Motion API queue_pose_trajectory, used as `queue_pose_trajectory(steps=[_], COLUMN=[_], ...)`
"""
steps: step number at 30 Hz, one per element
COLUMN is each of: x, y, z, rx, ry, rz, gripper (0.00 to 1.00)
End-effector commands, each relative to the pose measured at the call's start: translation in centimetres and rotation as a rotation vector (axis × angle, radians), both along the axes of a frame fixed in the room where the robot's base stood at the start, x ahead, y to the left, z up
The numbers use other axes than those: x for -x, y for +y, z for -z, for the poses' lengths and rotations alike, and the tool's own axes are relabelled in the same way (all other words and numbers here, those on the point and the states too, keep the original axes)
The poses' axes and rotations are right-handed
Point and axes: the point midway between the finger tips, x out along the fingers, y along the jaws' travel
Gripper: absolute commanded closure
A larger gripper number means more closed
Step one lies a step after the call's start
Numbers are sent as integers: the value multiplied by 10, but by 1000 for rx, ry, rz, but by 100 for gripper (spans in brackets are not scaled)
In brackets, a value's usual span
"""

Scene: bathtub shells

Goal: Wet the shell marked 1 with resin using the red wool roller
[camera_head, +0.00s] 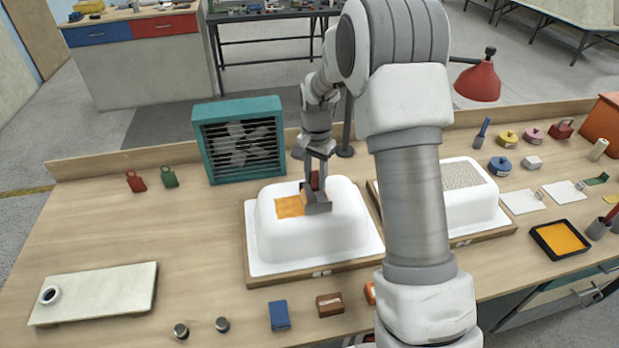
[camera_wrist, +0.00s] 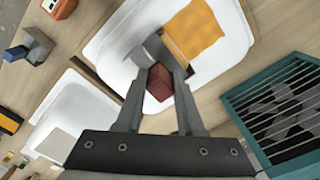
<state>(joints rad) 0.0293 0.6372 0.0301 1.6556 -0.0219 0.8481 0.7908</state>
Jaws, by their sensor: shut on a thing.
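My gripper (camera_head: 315,180) is above the left white shell (camera_head: 338,238), pointing down. It is shut on a tool with a dark red block (camera_wrist: 159,83) between the fingers and a grey head (camera_head: 317,205); I take it for the red wool roller. The head is at the shell's top, just right of an orange wet-looking patch (camera_head: 289,206); I cannot tell if it touches. The patch also shows in the wrist view (camera_wrist: 196,28). The right shell (camera_head: 455,213) has a grey mesh patch (camera_head: 461,175) on top. The board labels are too small to read.
A teal fan (camera_head: 240,140) stands behind the left shell. A black tray of orange resin (camera_head: 561,239) is at the right. A blue block (camera_head: 279,315) and brown block (camera_head: 329,304) lie in front. The left bench is mostly clear.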

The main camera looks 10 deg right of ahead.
Motion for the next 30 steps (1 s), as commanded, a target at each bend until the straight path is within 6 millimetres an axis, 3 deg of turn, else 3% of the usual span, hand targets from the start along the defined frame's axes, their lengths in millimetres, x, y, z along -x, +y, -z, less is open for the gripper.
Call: queue_pose_trajectory(steps=[6,30], x=[1,1], y=[-22,-63], z=[2,1], rx=[2,2], ry=[4,4], rz=[3,1], gripper=[100,100])
